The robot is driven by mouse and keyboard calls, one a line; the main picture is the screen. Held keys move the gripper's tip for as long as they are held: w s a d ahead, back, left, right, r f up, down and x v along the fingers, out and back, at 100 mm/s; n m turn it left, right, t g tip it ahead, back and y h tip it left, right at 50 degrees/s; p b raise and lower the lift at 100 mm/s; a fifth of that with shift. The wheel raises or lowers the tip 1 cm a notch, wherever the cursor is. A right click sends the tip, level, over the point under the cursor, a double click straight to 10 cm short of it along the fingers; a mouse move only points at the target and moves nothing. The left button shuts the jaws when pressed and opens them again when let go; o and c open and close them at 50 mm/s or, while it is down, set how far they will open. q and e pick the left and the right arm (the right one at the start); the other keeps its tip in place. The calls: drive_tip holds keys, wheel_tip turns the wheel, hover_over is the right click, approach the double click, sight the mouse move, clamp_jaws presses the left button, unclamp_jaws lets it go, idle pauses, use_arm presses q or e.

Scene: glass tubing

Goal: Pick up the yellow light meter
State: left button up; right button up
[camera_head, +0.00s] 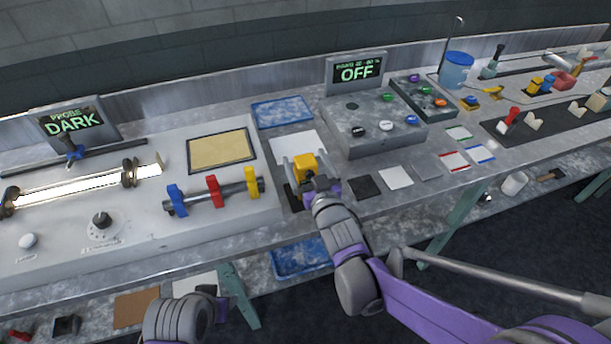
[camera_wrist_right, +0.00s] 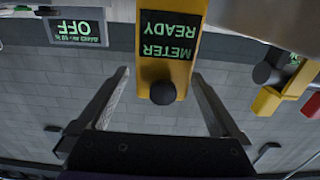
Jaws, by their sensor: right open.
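The yellow light meter (camera_head: 306,165) stands on the bench right of the white console. In the right wrist view the meter (camera_wrist_right: 184,84) is upside down, with a green "METER READY" screen and a black knob. My right gripper (camera_head: 303,167) is open at the meter, with a pale finger on each side. In the right wrist view there is a gap between each finger of my gripper (camera_wrist_right: 160,82) and the meter. Part of my left arm shows at the bottom of the head view; its fingers cannot be made out.
The white console (camera_head: 120,235) left of the meter carries a rod with blue, red and yellow clamps (camera_head: 213,191) close by. A grey control box (camera_head: 375,140) stands behind and to the right. Flat dark and pale squares (camera_head: 396,177) lie on the bench right of my gripper.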

sight(303, 155)
drive_tip(key=x, duration=0.3)
drive_tip(key=shift+w+a, duration=0.15)
drive_tip(key=shift+c, duration=0.3)
clamp_jaws()
